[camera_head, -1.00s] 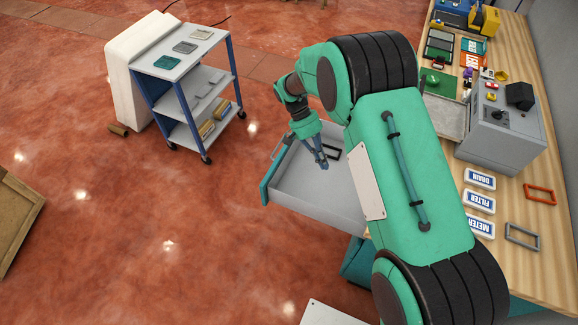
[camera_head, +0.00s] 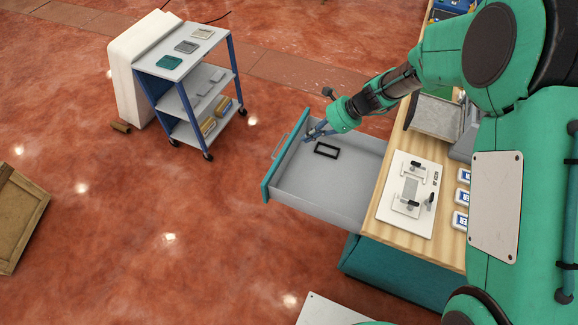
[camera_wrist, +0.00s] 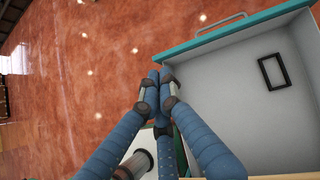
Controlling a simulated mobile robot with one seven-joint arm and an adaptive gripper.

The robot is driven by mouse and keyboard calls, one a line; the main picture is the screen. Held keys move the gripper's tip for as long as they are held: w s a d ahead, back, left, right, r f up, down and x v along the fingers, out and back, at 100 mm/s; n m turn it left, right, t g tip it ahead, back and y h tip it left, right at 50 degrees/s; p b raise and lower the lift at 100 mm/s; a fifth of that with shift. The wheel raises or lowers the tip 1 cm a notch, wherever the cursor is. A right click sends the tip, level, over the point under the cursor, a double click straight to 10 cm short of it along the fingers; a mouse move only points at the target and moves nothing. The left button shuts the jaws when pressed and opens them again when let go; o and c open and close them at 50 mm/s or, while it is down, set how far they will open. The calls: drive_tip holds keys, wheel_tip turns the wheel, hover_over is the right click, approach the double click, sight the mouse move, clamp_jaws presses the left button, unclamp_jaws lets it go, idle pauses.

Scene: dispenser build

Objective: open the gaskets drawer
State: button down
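The drawer (camera_head: 310,190) stands pulled out from the workbench, with grey walls and a teal front (camera_head: 275,170) that has a bar handle (camera_head: 279,146). One black rectangular frame gasket (camera_head: 327,150) lies on its floor near the front. In the wrist view the drawer (camera_wrist: 225,95) fills the right side, with the gasket (camera_wrist: 273,72) inside. My gripper (camera_head: 312,134) is over the drawer's far side wall, near the front corner. In the wrist view my gripper (camera_wrist: 160,76) has its fingertips together and nothing between them. No label reading gaskets shows.
The wooden bench (camera_head: 372,228) carries a white fixture plate (camera_head: 412,193) and several label blocks. A blue-and-grey shelf cart (camera_head: 190,85) stands at upper left. A wooden crate (camera_head: 20,215) is at the left edge. The red floor before the drawer is clear.

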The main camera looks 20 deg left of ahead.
drive_tip(key=w+d+r+m+t+y, duration=0.1)
drive_tip(key=w+d+r+m+t, duration=0.1)
drive_tip(key=w+r+m, duration=0.15)
wheel_tip(320, 180, down, 26)
drive_tip(key=shift+p, duration=0.4)
drive_tip(key=shift+f+m, duration=0.1)
drive_tip(key=shift+m, duration=0.15)
drive_tip(key=shift+a, duration=0.1)
drive_tip(key=b, duration=0.1)
approach(282, 169)
drive_tip(key=f, duration=0.2)
drive_tip(key=d+f, duration=0.1)
drive_tip(key=shift+s, duration=0.4)
drive_tip(key=shift+a+f, duration=0.1)
drive_tip(key=shift+a, duration=0.95)
drive_tip(key=shift+a+b, duration=0.3)
drive_tip(key=shift+a, duration=0.75)
